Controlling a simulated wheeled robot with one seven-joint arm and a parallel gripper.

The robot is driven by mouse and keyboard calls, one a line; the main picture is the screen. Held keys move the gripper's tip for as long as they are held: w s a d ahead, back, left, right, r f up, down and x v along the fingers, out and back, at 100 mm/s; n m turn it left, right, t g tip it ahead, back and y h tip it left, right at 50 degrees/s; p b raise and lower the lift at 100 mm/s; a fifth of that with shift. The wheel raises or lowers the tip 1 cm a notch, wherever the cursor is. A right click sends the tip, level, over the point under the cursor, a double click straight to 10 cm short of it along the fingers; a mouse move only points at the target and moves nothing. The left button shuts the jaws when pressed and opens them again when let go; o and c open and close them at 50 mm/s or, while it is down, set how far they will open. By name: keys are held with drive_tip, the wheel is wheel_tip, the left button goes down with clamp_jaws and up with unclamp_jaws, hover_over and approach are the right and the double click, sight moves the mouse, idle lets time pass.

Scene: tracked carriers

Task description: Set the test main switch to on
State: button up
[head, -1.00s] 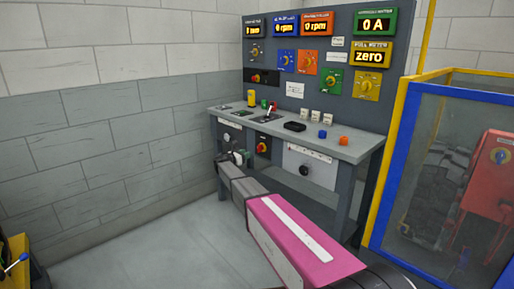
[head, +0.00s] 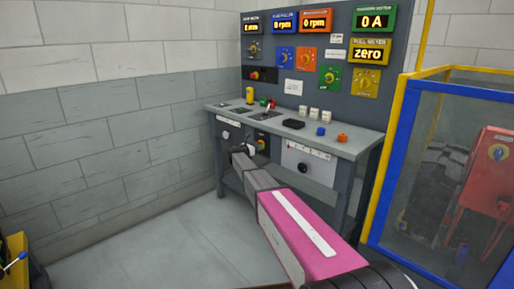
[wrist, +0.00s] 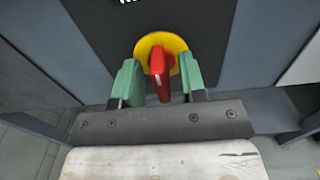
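A rotary switch with a red handle (wrist: 161,72) on a round yellow plate (wrist: 146,43) sits on a dark panel under the bench top. The handle stands roughly upright in the wrist view, leaning slightly. My gripper (wrist: 160,82) is open, with one green finger on each side of the red handle. Gaps show between the handle and both fingers. In the head view my gripper (head: 256,147) is at the bench's front panel and largely hides this switch. The lettering above the switch is cut off in the wrist view.
The grey bench top (head: 345,148) carries buttons, a lever and small blocks. A back panel (head: 295,70) above it holds displays and knobs. A white panel with a black knob (head: 303,167) is right of the switch. A blue and yellow framed enclosure (head: 400,150) stands at the right.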

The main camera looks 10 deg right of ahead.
clamp_jaws()
